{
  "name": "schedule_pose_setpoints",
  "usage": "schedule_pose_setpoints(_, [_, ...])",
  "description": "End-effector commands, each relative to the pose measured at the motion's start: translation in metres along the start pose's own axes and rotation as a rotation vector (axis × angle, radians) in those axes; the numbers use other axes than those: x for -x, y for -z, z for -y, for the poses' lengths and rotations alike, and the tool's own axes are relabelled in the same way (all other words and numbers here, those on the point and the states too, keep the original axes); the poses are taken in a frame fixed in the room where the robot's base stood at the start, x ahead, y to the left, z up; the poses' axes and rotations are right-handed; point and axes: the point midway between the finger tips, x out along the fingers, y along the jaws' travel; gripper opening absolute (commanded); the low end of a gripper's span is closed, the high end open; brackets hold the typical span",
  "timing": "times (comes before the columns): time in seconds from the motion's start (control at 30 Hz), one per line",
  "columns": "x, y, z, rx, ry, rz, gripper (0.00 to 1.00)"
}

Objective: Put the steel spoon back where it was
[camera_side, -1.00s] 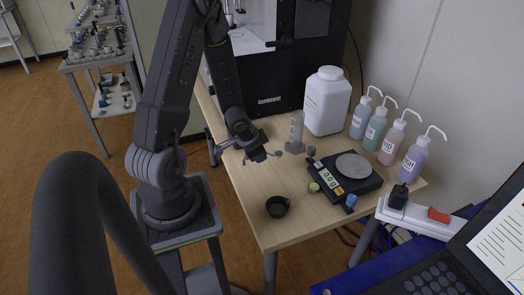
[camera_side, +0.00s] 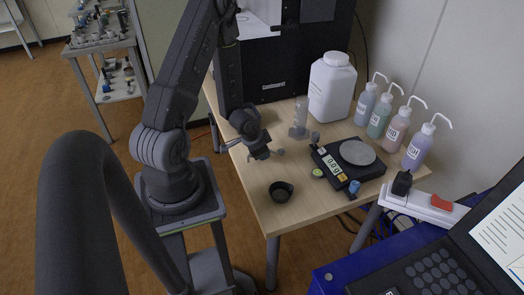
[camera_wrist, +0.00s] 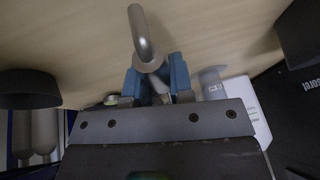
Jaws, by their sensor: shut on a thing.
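The steel spoon (camera_wrist: 143,35) shows in the wrist view as a shiny curved metal piece between the blue fingertips. My gripper (camera_wrist: 157,80) is shut on it. In the side view my gripper (camera_side: 262,152) is over the left part of the wooden table, with a small metal end of the spoon (camera_side: 279,152) sticking out to its right. The rest of the spoon is hidden or too small to make out. A pale grey upright stand (camera_side: 300,122) is behind and right of the gripper, apart from it. I cannot tell the spoon's height above the table.
A black bowl (camera_side: 281,191) sits at the table's front. A black balance (camera_side: 335,171) with a round plate is on the right. A white jar (camera_side: 332,90) and several wash bottles (camera_side: 417,147) stand behind. A black analyser (camera_side: 272,70) is at the back.

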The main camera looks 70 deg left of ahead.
Motion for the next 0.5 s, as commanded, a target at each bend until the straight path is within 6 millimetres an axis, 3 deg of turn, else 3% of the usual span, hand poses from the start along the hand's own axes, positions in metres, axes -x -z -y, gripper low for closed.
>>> schedule_pose_setpoints(0.5, [-0.0064,-0.0028,-0.0014,0.001,-0.002,0.001,0.0])
